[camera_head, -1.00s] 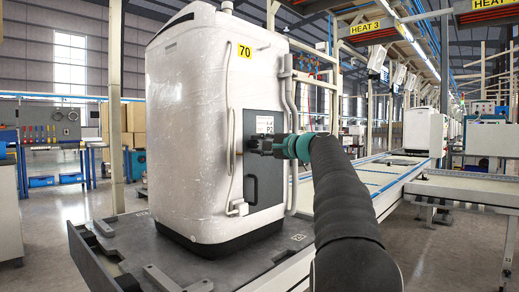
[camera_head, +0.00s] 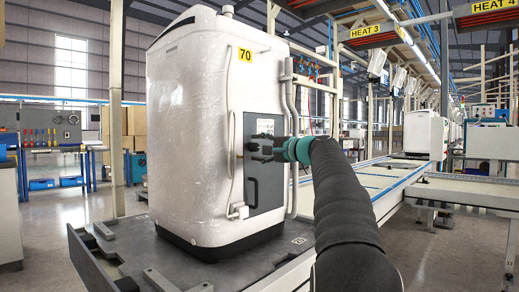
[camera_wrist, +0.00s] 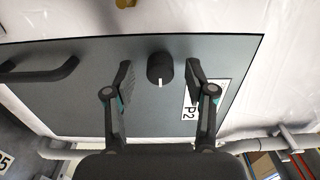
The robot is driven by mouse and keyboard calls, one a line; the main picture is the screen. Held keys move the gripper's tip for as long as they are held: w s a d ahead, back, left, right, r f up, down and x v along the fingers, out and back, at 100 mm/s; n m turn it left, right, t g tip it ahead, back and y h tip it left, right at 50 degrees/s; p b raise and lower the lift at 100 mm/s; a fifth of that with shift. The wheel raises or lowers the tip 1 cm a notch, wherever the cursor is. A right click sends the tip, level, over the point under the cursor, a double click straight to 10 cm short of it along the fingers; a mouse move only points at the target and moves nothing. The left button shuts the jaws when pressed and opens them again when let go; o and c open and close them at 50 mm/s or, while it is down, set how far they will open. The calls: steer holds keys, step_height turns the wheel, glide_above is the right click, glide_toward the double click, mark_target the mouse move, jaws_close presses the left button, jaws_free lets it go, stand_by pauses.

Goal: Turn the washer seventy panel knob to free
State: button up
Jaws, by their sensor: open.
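The white washer (camera_head: 190,120) with a yellow 70 label (camera_head: 245,54) stands upright on a dark pallet. Its grey panel (camera_head: 268,190) faces right; the panel (camera_wrist: 70,100) fills much of the wrist view. The black round knob (camera_wrist: 160,68) with a white pointer line sits on the panel. In the head view the knob is hidden by my gripper. My gripper (camera_wrist: 158,80) is open, one finger on each side of the knob, with visible gaps on both sides. In the head view my gripper (camera_head: 252,150) is in front of the panel.
A black handle (camera_wrist: 40,70) is on the panel left of the knob in the wrist view. A P2 label (camera_wrist: 190,105) lies partly behind the right finger. Pale hoses (camera_head: 292,100) run along the washer's edge. A conveyor (camera_head: 375,185) extends to the right.

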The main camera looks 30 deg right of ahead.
steer(key=v, duration=1.2)
stand_by(0.3)
